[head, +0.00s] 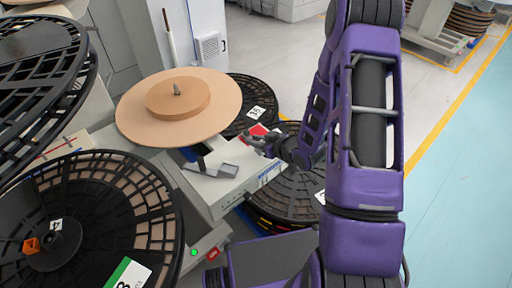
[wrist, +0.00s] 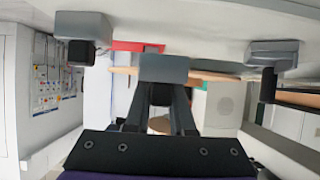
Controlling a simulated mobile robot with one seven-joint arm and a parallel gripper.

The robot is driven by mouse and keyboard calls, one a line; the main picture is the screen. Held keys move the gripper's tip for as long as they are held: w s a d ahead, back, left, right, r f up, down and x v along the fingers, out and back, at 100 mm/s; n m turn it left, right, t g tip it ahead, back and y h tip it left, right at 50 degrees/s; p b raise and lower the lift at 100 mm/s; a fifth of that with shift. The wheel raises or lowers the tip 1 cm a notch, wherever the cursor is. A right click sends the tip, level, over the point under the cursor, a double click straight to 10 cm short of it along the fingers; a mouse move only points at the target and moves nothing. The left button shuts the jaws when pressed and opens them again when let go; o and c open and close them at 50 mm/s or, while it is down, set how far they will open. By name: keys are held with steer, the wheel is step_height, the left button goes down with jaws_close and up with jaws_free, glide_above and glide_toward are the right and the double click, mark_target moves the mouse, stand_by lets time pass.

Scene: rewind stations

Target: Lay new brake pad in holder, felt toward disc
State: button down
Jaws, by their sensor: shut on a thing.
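My gripper (head: 258,143) is over the white machine top at the middle of the head view. In the wrist view my gripper (wrist: 163,88) has its two dark fingers closed on a small grey block (wrist: 163,68), which looks like the brake pad. Its felt face cannot be told. A grey block with a black part (wrist: 83,28) is at upper left in the wrist view, and another (wrist: 272,50) at upper right; which is the holder I cannot tell. In the head view a grey plate (head: 222,170) with a dark upright lies left of my gripper. A tan disc (head: 225,108) stands beyond it.
A red piece (head: 258,130) lies behind my gripper; red also shows in the wrist view (wrist: 135,46). Black slotted reels stand at left (head: 150,215) and under my arm (head: 285,190). The white machine top (head: 215,190) is partly bare. Open floor (head: 460,170) is at right.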

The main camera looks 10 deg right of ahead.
steer(key=shift+f, duration=1.2)
steer(key=shift+f+b, duration=0.1)
steer(key=shift+b, duration=0.2)
steer(key=shift+f, duration=0.15)
steer(key=c, duration=0.8)
jaws_free()
steer(key=shift+o, duration=0.2)
